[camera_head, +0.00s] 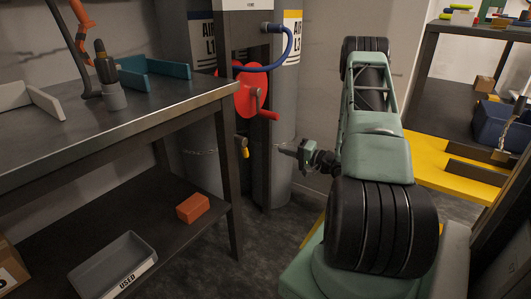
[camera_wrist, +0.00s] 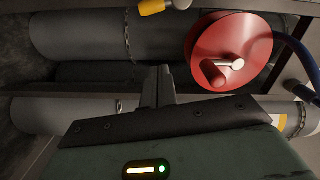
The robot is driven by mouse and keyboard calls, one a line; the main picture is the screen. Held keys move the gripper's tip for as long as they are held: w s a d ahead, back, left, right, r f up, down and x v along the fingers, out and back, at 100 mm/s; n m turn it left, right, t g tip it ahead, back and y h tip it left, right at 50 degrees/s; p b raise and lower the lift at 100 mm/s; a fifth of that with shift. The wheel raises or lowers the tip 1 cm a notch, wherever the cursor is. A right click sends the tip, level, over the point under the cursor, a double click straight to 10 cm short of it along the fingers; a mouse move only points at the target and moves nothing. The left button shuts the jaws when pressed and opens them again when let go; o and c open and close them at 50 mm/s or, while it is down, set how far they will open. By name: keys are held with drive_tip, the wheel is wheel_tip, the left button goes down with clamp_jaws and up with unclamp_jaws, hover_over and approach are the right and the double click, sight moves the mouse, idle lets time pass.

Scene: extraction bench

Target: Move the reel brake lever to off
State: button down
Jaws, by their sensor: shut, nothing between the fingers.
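The reel brake lever, a short yellow handle (camera_head: 245,152), hangs downward from its pivot on the dark post, below the red hose reel (camera_head: 250,92). In the wrist view the yellow handle (camera_wrist: 152,7) is at the top edge, partly cut off, with its grey pivot to its right. The red reel (camera_wrist: 229,48) with its crank knob shows at upper right there. My gripper (camera_head: 283,150) is right of the lever and apart from it. In the wrist view its fingers (camera_wrist: 158,84) are together and empty, pointing toward the cylinders below the lever in the picture.
Grey gas cylinders (camera_head: 283,140) stand behind the post, with a blue hose (camera_head: 291,45) looped above the reel. A dark bench (camera_head: 120,120) with a lower shelf stands at left. A yellow-edged shelf unit (camera_head: 440,170) stands at right.

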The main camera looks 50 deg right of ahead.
drive_tip(key=w+a+f+b, duration=0.1)
drive_tip(key=w+a+b, duration=0.3)
drive_tip(key=w, duration=0.5)
drive_tip(key=shift+w+a, duration=0.2)
drive_tip(key=shift+a, duration=0.3)
drive_tip(key=m+p, duration=0.1)
drive_tip(key=p, duration=0.1)
drive_tip(key=a+f+m+p, duration=0.1)
drive_tip(key=m+p, duration=0.1)
drive_tip(key=shift+a, duration=0.2)
